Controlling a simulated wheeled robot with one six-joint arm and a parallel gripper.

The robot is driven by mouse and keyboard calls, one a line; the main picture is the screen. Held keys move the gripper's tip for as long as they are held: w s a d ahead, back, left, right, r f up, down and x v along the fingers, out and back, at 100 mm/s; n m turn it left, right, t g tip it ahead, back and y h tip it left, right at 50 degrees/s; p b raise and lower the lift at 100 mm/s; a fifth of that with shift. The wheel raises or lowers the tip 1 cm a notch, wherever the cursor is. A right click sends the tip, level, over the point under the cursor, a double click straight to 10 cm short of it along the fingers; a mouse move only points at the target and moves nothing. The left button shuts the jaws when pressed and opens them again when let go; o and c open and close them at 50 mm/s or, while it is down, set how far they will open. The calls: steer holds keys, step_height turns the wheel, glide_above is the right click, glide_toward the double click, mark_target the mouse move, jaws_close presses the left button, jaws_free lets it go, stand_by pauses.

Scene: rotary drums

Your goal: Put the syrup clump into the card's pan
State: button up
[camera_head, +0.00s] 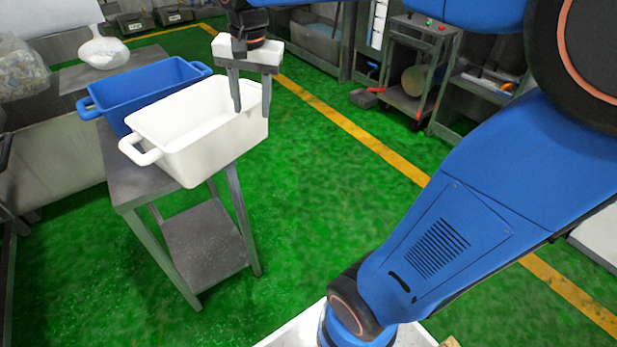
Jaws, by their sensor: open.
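A white pan (182,150) with looped end handles stands on a metal stand, in front of a blue pan (150,88). My gripper (252,110) points down at the right end of the white pan, its two fingers apart with nothing seen between them. The fingers overlap the pan's far right rim in the picture; I cannot tell whether they touch it. I cannot make out a syrup clump, and the visible inside of the white pan looks empty. Most of the blue pan's inside is hidden. I cannot make out a card.
The metal stand (212,240) has a lower shelf. A white round-bodied vessel (103,52) stands behind the blue pan. A cart (425,65) with a round tan object stands at the back right. Green floor with a yellow line lies open right of the stand.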

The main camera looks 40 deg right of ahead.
steer(key=s+d+f+n+t, duration=0.1)
steer(key=s+f+n, duration=0.3)
steer(key=s, duration=0.5)
steer(key=s+d+f+n+t, duration=0.1)
steer(key=s+f+n, duration=0.3)
steer(key=s, duration=0.6)
steer(key=shift+s+f+n+t, duration=0.3)
steer(key=shift+f+n+t, duration=0.1)
steer(key=shift+f, duration=0.55)
